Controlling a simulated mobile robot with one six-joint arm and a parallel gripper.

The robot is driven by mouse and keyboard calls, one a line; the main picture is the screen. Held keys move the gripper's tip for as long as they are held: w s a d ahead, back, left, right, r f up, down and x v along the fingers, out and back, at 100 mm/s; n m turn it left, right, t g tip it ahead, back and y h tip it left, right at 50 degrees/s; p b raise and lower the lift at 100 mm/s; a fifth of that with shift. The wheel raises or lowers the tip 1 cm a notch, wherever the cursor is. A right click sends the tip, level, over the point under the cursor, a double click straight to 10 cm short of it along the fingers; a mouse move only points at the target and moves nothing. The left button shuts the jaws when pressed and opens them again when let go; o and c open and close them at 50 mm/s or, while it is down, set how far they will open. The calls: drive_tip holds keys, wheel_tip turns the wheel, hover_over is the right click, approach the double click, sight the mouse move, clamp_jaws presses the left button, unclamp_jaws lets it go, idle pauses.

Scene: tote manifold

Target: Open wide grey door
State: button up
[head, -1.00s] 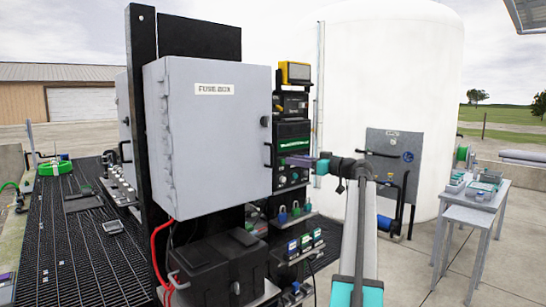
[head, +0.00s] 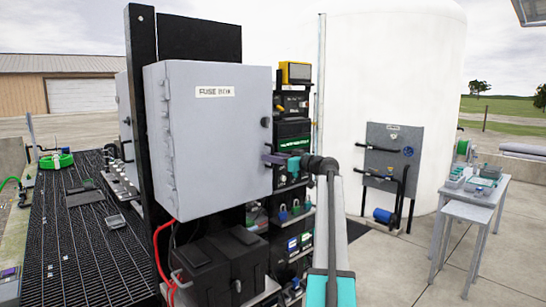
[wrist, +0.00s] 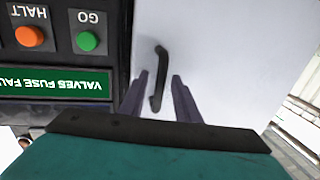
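The wide grey door (head: 215,140) is the front of the fuse box, labelled FUSE BOX, and looks shut in the head view. It fills the right of the wrist view (wrist: 230,70). Its black bar handle (wrist: 158,75) shows there, with one end between my two purple fingers. My gripper (wrist: 158,100) is open, a finger to each side of the handle, with gaps visible. In the head view my gripper (head: 272,159) is at the door's right edge and hides most of the handle. A dark round latch (head: 266,122) sits above it.
Right of the door, a panel carries an orange HALT button (wrist: 30,36) and a green GO button (wrist: 87,41). Black boxes (head: 215,268) and red cables stand below the door. A white tank (head: 390,80) and grey tables (head: 470,215) stand at the right.

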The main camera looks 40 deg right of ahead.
clamp_jaws()
drive_tip(key=shift+s, duration=0.1)
idle(0.3)
